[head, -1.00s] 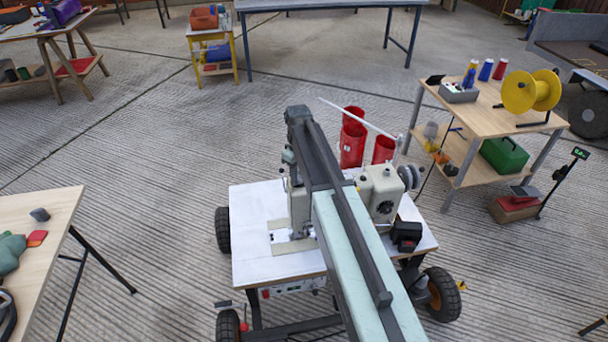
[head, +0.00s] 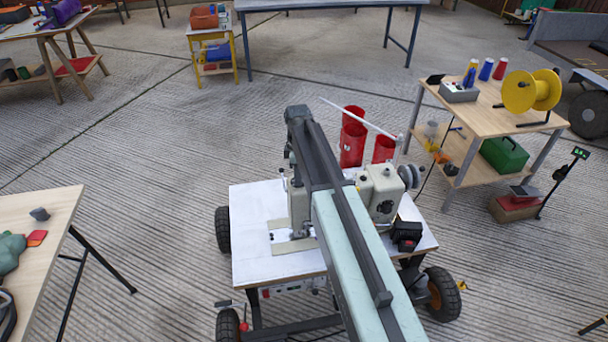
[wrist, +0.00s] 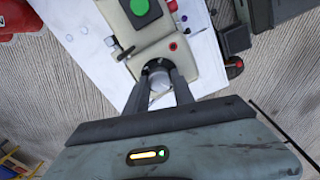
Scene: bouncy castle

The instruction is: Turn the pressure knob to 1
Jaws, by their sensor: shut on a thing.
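A cream sewing machine (head: 382,191) stands on a white-topped wheeled table (head: 250,230). It also shows in the wrist view (wrist: 185,62), with a green button (wrist: 140,7) on its upper part. A pale grey round knob (wrist: 159,82) sits at the near end of the machine, between my fingers. My gripper (wrist: 160,74) is shut on this knob, one dark finger on each side. Any scale or number at the knob cannot be read. In the head view my arm hides the knob and the fingers.
Red cylinders (head: 352,138) stand behind the machine, with a thin white rod (head: 357,117) above them. A black box (head: 406,235) is at the table's right corner. A wooden table (head: 478,118) with a yellow reel (head: 530,92) stands to the right. Open concrete floor lies to the left.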

